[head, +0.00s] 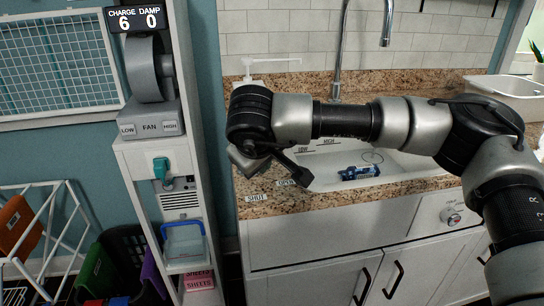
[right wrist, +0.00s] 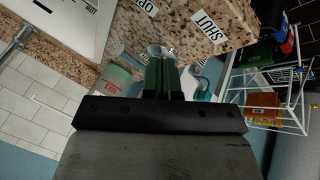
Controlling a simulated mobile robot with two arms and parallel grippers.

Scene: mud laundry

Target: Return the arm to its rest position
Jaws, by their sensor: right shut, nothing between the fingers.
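My right arm reaches in from the right in the head view, stretched across the sink and counter. Its wrist bends down over the left end of the counter, and its fingertips are largely hidden there. In the right wrist view my right gripper (right wrist: 162,68) is shut and empty, its dark fingers pressed together. The fingers point toward the granite counter edge by the SHUT label (right wrist: 207,32). A small pale, shiny item lies just beyond the fingertips, too unclear to name. My left gripper is in neither view.
The sink (head: 400,172) holds a blue item (head: 358,172). A tall faucet (head: 337,60) stands behind my forearm. A narrow white shelf unit (head: 140,155) with a grey fan (head: 150,70) stands left of the counter. A white rack (head: 50,235) is at far left.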

